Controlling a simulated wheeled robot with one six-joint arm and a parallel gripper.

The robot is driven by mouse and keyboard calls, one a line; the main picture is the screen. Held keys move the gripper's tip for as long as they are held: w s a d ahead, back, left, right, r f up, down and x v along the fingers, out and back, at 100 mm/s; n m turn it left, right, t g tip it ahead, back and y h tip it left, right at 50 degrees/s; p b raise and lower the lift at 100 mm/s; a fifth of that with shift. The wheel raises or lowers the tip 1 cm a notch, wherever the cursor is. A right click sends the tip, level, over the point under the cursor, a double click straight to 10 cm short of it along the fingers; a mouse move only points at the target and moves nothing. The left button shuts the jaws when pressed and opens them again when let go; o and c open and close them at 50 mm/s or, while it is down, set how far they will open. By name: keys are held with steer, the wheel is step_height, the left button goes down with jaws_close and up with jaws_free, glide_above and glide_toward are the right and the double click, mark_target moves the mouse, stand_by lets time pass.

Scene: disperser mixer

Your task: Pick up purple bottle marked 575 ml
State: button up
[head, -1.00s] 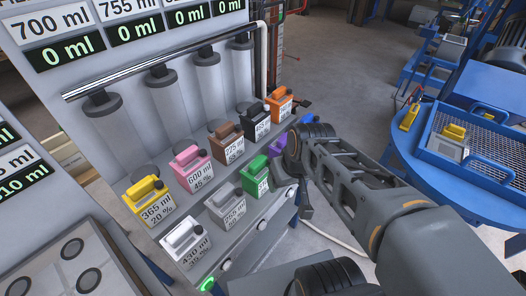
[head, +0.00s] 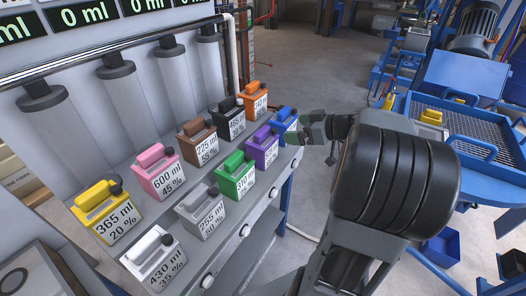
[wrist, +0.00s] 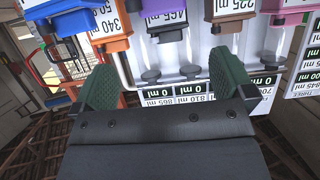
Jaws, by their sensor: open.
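The purple bottle (head: 262,147) stands upright in the front row of the shelf in the head view, between the green bottle (head: 235,175) and the blue bottle (head: 285,120). Its white label is too small to read surely. My gripper (head: 307,128) is just right of the blue bottle, close to it and apart from the purple one. In the wrist view my gripper (wrist: 163,85) shows two spread green fingers with nothing between them. The bottles appear upside down along the top edge there.
Pink (head: 158,170), brown (head: 198,141), black (head: 230,119) and orange (head: 255,98) bottles stand behind. Grey (head: 200,210), white (head: 152,258) and yellow (head: 104,211) bottles are to the left. Clear cylinders rise behind the shelf. A blue table (head: 480,185) is at right.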

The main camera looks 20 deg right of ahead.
glide_toward(263, 129)
steer(key=x, duration=0.4)
steer(key=p+x, duration=0.1)
steer(key=x, duration=0.3)
steer(key=shift+s+a+f+p, duration=0.15)
steer(key=shift+s+p, duration=0.05)
steer(key=shift+p, duration=0.1)
steer(key=shift+w+a+f, duration=0.25)
steer(key=shift+w+a, duration=0.05)
steer(key=shift+w, duration=0.2)
steer(key=c, duration=1.8)
steer(key=shift+r, duration=0.15)
